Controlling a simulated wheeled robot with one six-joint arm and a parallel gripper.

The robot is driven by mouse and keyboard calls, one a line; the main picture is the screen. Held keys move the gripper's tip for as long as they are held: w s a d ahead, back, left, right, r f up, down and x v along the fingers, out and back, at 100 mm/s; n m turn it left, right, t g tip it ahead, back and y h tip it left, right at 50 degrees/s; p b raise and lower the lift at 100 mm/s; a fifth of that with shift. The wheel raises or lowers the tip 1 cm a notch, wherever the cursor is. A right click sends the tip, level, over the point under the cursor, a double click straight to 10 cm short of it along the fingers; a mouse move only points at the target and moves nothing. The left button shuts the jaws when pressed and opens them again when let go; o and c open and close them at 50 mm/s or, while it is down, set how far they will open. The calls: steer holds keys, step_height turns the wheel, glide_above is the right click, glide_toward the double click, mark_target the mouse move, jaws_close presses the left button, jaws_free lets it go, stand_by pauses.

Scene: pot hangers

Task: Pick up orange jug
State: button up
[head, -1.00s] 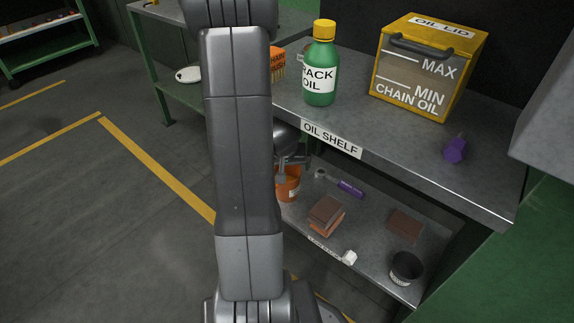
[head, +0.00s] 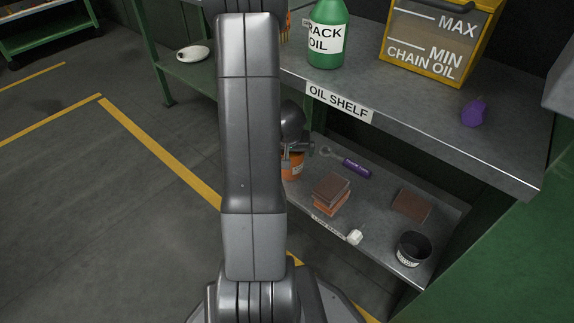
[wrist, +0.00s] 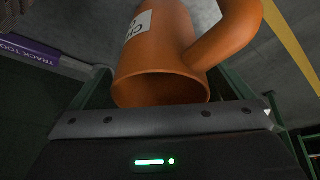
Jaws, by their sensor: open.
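The orange jug (head: 292,172) stands on the lower shelf under the oil shelf, partly hidden behind my arm in the head view. In the wrist view the jug (wrist: 160,60) fills the upper middle, with its round open rim towards the camera, its curved handle on the right and part of a white label showing. My gripper (head: 300,151) is open at the top of the jug, very close to it. My arm and the jug's edges hide whether the fingers touch it.
A purple-handled tool (head: 350,165), stacked brown blocks (head: 331,188), another brown block (head: 411,205), a small white item (head: 355,237) and a dark cup (head: 412,248) lie on the lower shelf. The oil shelf (head: 440,120) overhangs it, bearing a green bottle (head: 327,40).

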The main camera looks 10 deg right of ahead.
steer(key=c, duration=1.2)
steer(key=shift+r, duration=0.15)
